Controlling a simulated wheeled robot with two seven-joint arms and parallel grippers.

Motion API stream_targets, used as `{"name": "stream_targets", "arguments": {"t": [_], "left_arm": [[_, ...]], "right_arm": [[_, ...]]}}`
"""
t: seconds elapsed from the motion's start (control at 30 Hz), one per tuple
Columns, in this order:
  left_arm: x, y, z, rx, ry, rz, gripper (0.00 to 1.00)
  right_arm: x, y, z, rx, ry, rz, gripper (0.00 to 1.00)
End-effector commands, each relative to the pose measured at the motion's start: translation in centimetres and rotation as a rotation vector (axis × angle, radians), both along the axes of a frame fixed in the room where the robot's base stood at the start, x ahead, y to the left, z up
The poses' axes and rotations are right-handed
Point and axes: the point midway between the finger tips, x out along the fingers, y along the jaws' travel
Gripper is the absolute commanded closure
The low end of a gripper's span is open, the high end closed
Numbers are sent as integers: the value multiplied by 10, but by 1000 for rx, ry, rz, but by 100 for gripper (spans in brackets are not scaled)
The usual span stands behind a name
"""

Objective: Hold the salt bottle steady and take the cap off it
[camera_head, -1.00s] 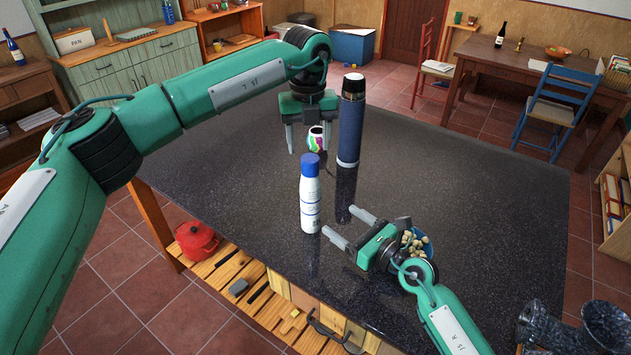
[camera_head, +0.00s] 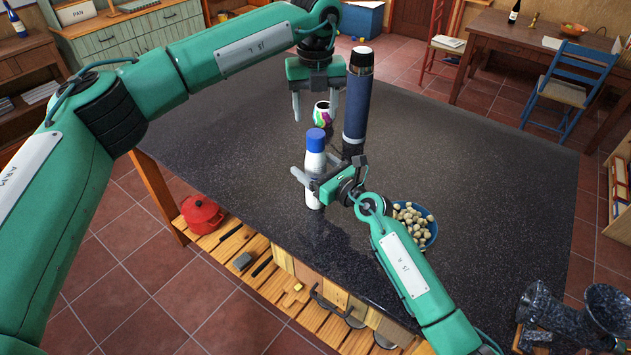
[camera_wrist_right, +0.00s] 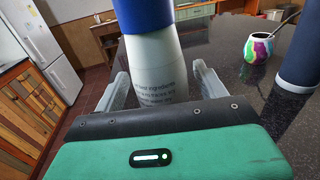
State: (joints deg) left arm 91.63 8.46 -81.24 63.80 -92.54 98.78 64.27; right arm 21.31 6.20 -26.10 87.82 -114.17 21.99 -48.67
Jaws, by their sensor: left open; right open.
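The salt bottle (camera_head: 314,163) is white with a blue cap (camera_head: 315,139) and stands upright near the front edge of the dark table. My right gripper (camera_head: 300,172) is open, with its fingers on either side of the bottle's body. In the right wrist view the white bottle (camera_wrist_right: 155,68) stands between the two finger pads (camera_wrist_right: 158,88), with a gap visible beside them; the cap (camera_wrist_right: 143,14) is cut off at the top. My left gripper (camera_head: 316,106) is open and empty, pointing down, above and behind the bottle.
A tall dark blue flask (camera_head: 357,105) stands just behind the bottle to the right. A colourful cup (camera_head: 322,114) stands behind the bottle, also seen in the right wrist view (camera_wrist_right: 258,48). A blue bowl (camera_head: 431,236) of nuts is at the right. The table's left part is clear.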

Motion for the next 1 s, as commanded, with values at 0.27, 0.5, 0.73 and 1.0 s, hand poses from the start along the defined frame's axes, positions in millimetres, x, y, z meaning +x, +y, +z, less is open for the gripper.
{"name": "stream_targets", "arguments": {"t": [0.27, 0.5, 0.73, 1.0], "left_arm": [[0, 0, 0, 0, 0, 0, 43], [0, 0, 0, 0, 0, 0, 43], [0, 0, 0, 0, 0, 0, 43], [0, 0, 0, 0, 0, -64, 43]], "right_arm": [[9, 8, 0, -1, -1, -1, 26], [8, 8, 0, -1, -1, -1, 38], [8, 8, 0, -1, -1, -1, 83], [8, 8, 0, -2, -1, -1, 100]]}}
